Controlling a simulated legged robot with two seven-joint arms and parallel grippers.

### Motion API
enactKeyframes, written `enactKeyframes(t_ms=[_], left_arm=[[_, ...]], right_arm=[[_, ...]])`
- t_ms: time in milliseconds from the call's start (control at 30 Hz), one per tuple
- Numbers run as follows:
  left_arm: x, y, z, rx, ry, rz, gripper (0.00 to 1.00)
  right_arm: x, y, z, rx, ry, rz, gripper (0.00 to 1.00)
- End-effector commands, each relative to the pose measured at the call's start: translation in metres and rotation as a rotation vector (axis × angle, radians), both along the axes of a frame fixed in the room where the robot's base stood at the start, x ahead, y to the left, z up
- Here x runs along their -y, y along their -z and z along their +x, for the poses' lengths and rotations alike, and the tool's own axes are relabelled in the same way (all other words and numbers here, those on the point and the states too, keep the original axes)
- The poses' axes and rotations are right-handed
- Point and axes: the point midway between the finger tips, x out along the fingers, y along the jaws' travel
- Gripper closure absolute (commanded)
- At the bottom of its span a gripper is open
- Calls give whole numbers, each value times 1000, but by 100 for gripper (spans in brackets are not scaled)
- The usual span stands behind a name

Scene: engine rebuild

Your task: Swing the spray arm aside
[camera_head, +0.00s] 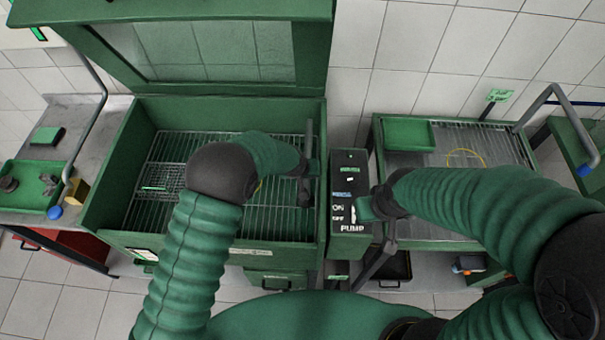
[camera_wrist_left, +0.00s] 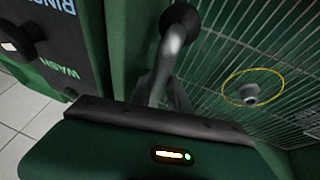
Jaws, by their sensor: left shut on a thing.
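The spray arm (camera_head: 309,142) is a grey bar along the inner right wall of the green open-lidded wash cabinet (camera_head: 110,165). In the left wrist view the spray arm (camera_wrist_left: 172,52) is a bent metal tube with a dark round joint at its top. My left gripper (camera_head: 306,184) reaches into the cabinet and is shut on the spray arm near that wall; its fingertips are partly hidden. My right gripper (camera_head: 368,208) is beside the black control box (camera_head: 348,190), just right of its switches. Its fingers are too hidden to judge.
A wire grid (camera_head: 165,210) floors the cabinet. A small grey part (camera_wrist_left: 249,93) lies on it within a yellow ring. A side table (camera_head: 440,135) with a green tray (camera_head: 409,135) stands right. A left bench (camera_head: 75,125) bears another green tray (camera_head: 30,205).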

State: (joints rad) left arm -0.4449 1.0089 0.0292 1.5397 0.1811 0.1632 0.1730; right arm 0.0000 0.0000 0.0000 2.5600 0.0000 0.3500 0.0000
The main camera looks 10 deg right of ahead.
Motion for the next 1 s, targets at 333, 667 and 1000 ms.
enactKeyframes(t_ms=[333, 667, 1000], left_arm=[[3, -2, 1, 6, -1, -8, 65], [2, -1, 0, 1, 1, -4, 57], [2, 0, -1, 0, 1, -3, 57]], right_arm=[[0, 0, 0, 0, 0, 0, 100], [0, 0, 0, 0, 0, 0, 100], [0, 0, 0, 0, 0, 0, 100]])
